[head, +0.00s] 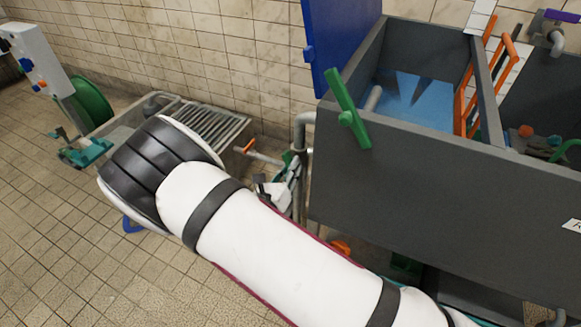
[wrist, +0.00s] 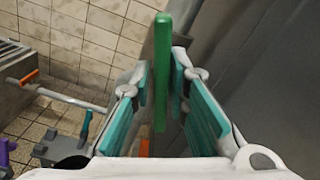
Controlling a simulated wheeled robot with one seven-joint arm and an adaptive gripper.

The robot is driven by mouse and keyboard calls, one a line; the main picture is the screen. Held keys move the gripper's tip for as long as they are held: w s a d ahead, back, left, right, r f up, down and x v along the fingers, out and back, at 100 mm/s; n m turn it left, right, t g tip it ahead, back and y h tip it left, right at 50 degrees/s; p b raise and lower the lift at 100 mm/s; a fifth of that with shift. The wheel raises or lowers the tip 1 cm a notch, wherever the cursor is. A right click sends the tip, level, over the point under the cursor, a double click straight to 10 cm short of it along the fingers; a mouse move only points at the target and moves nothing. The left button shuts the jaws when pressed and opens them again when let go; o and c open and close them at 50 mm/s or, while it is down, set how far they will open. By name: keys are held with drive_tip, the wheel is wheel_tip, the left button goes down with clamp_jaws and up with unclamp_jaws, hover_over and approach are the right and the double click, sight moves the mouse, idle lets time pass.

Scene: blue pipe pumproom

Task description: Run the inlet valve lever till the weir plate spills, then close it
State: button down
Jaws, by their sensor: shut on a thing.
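A green lever (wrist: 162,70) stands upright between the teal pads of my gripper (wrist: 162,108) in the wrist view, and the jaws are shut on it. In the head view my gripper (head: 284,185) is beside the grey pipe at the tank's left end, partly hidden by my arm. A larger green handle (head: 347,108) sits tilted on the tank's upper left corner, apart from my gripper. The grey tank (head: 420,190) holds blue water (head: 415,100). I cannot tell a weir plate for certain, nor whether water spills over it.
A blue panel (head: 340,40) rises behind the tank. An orange frame (head: 466,100) stands at its inner right. A grated trough (head: 200,125) and an orange-handled pipe (head: 250,146) are to the left. Tiled floor (head: 60,240) is clear at front left.

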drive_tip(key=shift+s+d+f+m, duration=0.1)
drive_tip(key=shift+m, duration=2.2)
drive_tip(key=shift+f, duration=0.1)
drive_tip(key=c, duration=1.7)
unclamp_jaws()
drive_tip(key=shift+s, duration=0.1)
drive_tip(key=shift+s+f, duration=0.1)
drive_tip(key=shift+s, duration=0.1)
drive_tip(key=v, duration=1.1)
drive_tip(key=shift+s+a+r, duration=0.15)
drive_tip(key=shift+a+r, duration=0.2)
